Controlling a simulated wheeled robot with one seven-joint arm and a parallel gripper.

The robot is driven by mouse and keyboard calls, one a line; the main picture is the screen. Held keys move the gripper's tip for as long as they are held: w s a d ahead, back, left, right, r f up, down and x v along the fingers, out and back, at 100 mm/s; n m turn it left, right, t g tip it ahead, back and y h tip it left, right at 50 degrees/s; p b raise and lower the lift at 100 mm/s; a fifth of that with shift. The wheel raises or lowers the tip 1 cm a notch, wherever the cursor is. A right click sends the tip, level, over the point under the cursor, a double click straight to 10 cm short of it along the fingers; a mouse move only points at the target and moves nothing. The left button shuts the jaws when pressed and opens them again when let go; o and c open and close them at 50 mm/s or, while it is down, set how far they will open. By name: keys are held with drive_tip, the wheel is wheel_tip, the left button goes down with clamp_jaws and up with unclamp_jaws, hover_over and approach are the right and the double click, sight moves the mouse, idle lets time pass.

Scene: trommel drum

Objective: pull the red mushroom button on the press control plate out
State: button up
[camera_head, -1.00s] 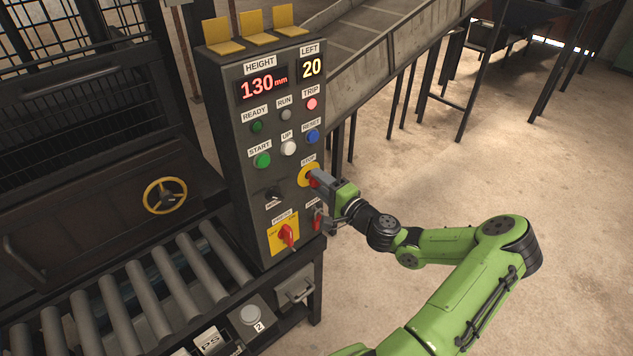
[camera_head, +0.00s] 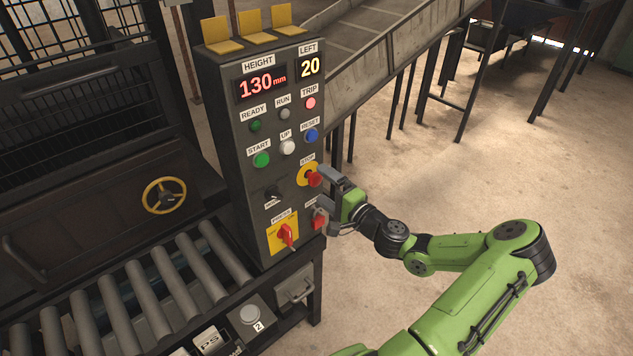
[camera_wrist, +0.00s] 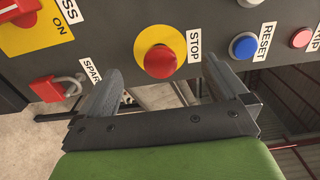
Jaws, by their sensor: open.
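The red mushroom button (camera_head: 314,180) sits on a yellow round backing under the STOP label, on the right side of the grey press control plate (camera_head: 229,130). In the wrist view the red button (camera_wrist: 160,61) shows whole, ahead of and between the two fingers. My gripper (camera_head: 331,187) is open and empty, just to the right of the button in the head view. In the wrist view my gripper (camera_wrist: 163,82) has its fingers spread wide, with a gap between each finger and the button. I cannot tell how far out the button stands.
A red padlock-like part (camera_wrist: 55,88) at the plate's edge is close to the left finger in the wrist view. A red rotary switch (camera_head: 288,234) on yellow is lower left. The blue RESET button (camera_wrist: 244,47) is near the right finger. Open floor lies right.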

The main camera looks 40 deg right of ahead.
drive_tip(key=s, duration=0.6)
drive_tip(key=shift+b, duration=0.35)
drive_tip(key=shift+d, duration=0.1)
